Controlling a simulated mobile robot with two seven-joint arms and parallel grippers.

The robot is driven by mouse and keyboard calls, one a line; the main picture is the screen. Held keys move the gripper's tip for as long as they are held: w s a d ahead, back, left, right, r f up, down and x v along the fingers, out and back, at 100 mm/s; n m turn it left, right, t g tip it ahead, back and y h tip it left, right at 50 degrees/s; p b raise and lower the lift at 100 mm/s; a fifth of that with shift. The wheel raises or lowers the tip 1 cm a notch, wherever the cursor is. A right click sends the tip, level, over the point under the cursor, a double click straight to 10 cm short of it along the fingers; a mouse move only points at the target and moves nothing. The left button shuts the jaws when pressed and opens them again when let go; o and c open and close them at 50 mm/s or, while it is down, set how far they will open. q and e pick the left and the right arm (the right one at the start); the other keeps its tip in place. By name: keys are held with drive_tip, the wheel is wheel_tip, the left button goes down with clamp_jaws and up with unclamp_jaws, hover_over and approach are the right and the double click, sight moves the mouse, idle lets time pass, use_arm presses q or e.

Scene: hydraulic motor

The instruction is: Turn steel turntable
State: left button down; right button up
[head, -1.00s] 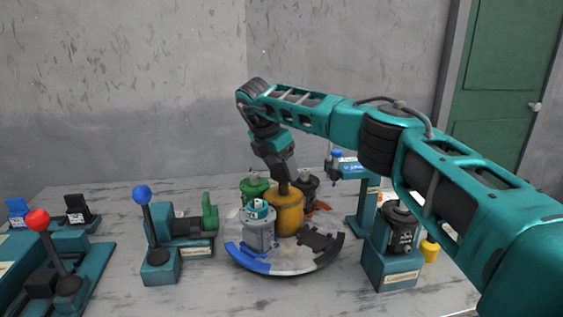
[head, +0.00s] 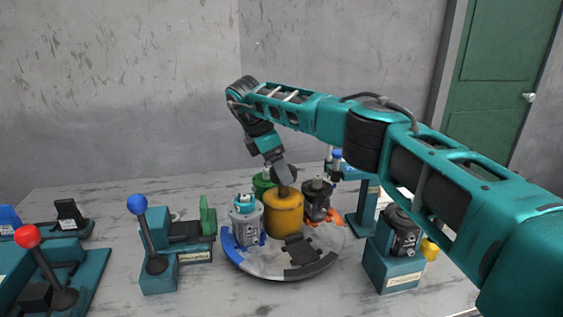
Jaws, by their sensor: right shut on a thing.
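The steel turntable (head: 270,262) is a round disc on the table with coloured rim segments: blue at the front left, dark at the front, orange at the right. A yellow-brown cylinder with a knob on top (head: 284,214) stands at its centre. My right gripper (head: 284,184) reaches down from above and is shut on the knob of this cylinder. A grey motor part with a teal top (head: 246,220) sits on the disc's left side. A dark part (head: 317,200) sits at the back right, and a green part (head: 262,184) behind is partly hidden. My left gripper is not in view.
A blue-knobbed lever (head: 143,235) and a teal fixture with a green plate (head: 207,216) stand left of the turntable. A red-knobbed lever (head: 45,265) is at far left. A teal stand with a dark motor (head: 398,240) is at right, below my right arm.

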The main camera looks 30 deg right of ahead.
drive_tip(key=shift+w+d+r+m+g+p, duration=0.15)
drive_tip(key=shift+m+g+p, duration=0.2)
drive_tip(key=shift+m, duration=0.55)
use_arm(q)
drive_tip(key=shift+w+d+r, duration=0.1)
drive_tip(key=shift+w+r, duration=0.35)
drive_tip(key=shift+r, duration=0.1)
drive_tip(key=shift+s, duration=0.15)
use_arm(e)
drive_tip(key=shift+m+g, duration=0.25)
drive_tip(key=shift+m, duration=0.35)
drive_tip(key=o, duration=1.5)
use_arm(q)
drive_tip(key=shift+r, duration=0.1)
